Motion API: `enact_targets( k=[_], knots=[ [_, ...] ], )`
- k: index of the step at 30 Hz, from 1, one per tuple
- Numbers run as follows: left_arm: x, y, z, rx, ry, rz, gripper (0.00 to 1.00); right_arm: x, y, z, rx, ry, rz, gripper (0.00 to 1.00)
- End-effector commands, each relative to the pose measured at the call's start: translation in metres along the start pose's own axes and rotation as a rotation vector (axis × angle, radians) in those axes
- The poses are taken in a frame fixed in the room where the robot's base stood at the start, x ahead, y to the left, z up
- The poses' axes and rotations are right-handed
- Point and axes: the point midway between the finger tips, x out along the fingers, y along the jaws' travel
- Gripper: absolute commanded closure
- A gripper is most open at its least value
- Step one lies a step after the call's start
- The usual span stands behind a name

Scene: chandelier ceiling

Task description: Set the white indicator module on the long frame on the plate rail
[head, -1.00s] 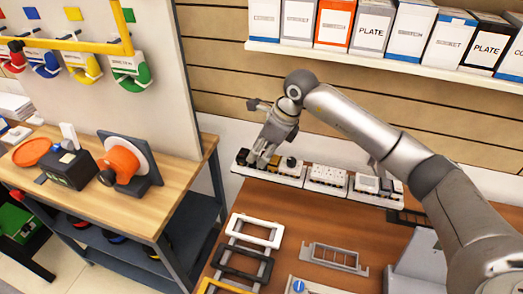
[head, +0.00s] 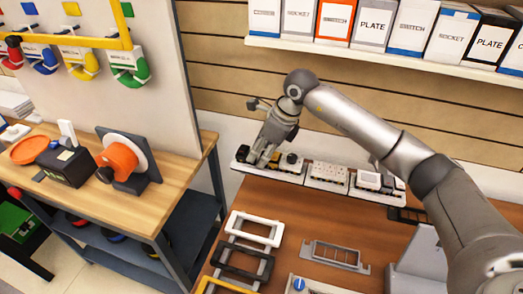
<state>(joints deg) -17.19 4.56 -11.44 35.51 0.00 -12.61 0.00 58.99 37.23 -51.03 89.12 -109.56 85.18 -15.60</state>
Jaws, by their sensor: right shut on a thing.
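My right gripper (head: 261,159) reaches down into the leftmost module tray (head: 285,175) at the back of the bench. It is shut on a small module there, largely hidden by the fingers; I cannot tell its colour or whether it is the white indicator module. Dark modules (head: 243,153) and a round black knob on white (head: 291,158) sit beside the fingers. On the bench, a rail (head: 236,236) carries a white frame (head: 255,229), a black frame (head: 242,262) and a yellow frame (head: 215,286). A separate grey metal frame (head: 335,257) lies to the right. My left gripper is out of view.
Further trays hold white sockets (head: 327,173) and white modules (head: 369,181). A shelf of boxes (head: 385,45) hangs above. A grey panel (head: 421,261) stands at the right. Bare wood (head: 300,215) lies between trays and frames.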

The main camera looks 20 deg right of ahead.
Motion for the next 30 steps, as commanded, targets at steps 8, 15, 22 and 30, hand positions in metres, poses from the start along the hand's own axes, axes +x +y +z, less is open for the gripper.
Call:
enact_targets(
  k=[8, 15, 22, 30],
  knots=[
    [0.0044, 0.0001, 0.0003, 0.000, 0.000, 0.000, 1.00, 0.0014, 0.0000, -0.0007, 0.000, 0.000, 0.000, 0.79],
    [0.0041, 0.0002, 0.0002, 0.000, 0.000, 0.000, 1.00, 0.0013, 0.0000, -0.0006, 0.000, 0.000, 0.000, 0.59],
    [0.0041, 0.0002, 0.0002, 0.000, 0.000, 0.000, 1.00, 0.0015, 0.0000, -0.0007, 0.000, 0.000, 0.000, 0.35],
    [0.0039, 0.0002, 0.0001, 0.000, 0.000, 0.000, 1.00, 0.0013, 0.0001, -0.0006, 0.000, 0.000, 0.000, 0.35]
  ],
)
